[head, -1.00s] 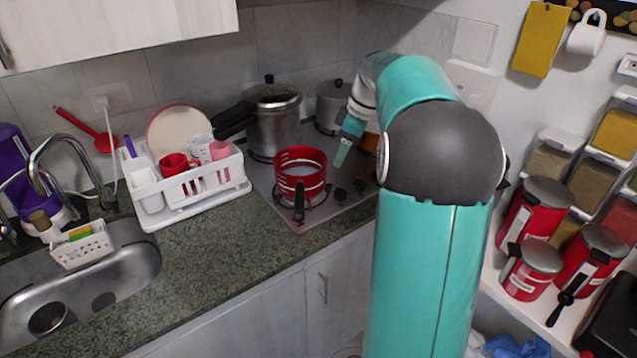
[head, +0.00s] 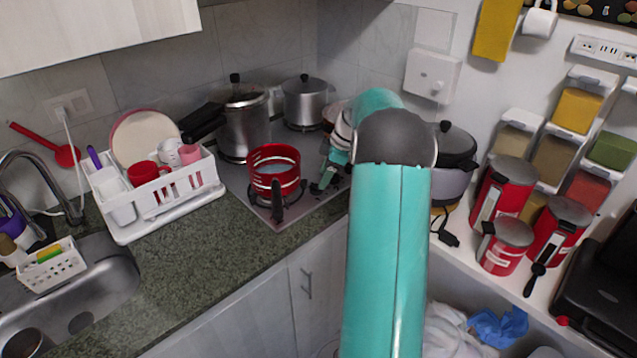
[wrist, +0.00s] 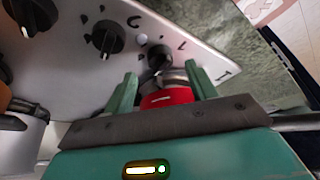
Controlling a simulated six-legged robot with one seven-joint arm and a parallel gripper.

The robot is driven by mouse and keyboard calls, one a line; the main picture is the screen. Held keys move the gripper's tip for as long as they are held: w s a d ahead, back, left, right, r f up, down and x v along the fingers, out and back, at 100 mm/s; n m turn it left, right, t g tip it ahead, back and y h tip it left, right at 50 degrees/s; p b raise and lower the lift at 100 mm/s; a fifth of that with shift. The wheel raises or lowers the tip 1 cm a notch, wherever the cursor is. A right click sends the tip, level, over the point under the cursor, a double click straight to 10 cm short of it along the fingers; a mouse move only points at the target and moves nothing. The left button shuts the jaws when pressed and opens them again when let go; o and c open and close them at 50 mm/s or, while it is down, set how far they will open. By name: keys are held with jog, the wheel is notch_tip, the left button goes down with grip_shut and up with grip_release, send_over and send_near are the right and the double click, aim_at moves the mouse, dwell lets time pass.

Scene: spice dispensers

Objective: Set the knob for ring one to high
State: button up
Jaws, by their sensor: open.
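The cooktop (head: 238,185) has a row of black knobs along its front edge. In the wrist view one knob (wrist: 160,57) lies just beyond my fingertips, with another knob (wrist: 108,38) to its left and a third (wrist: 35,15) at the upper left. I cannot tell which knob belongs to ring one. My gripper (wrist: 162,82) is open above the panel. It also shows in the head view (head: 322,186), low beside the red pot (head: 274,172). A red and silver piece shows between the fingers in the wrist view; I cannot tell what it is.
The red pot stands close to the left of my gripper in the head view. A pressure cooker (head: 243,125) and a steel pot (head: 305,102) stand at the back. A dish rack (head: 150,215) is left. The counter in front (head: 215,245) is clear.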

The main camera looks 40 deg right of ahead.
aim_at(317, 185)
jog(key=shift+x, duration=2)
jog(key=shift+r, duration=0.1)
jog(key=c, duration=1)
jog(key=shift+m, duration=0.3)
jog(key=m, duration=0.1)
jog(key=m+h, duration=0.1)
jog(key=m+t, duration=0.1)
jog(key=shift+a+m+h, duration=0.25)
jog(key=shift+m+h, duration=0.05)
jog(key=shift+m, duration=0.1)
jog(key=m+h, duration=0.1)
jog(key=m, duration=0.1)
jog(key=m+h, duration=0.1)
jog(key=m, duration=0.2)
jog(key=shift+a, duration=0.15)
jog(key=shift+m, duration=0.3)
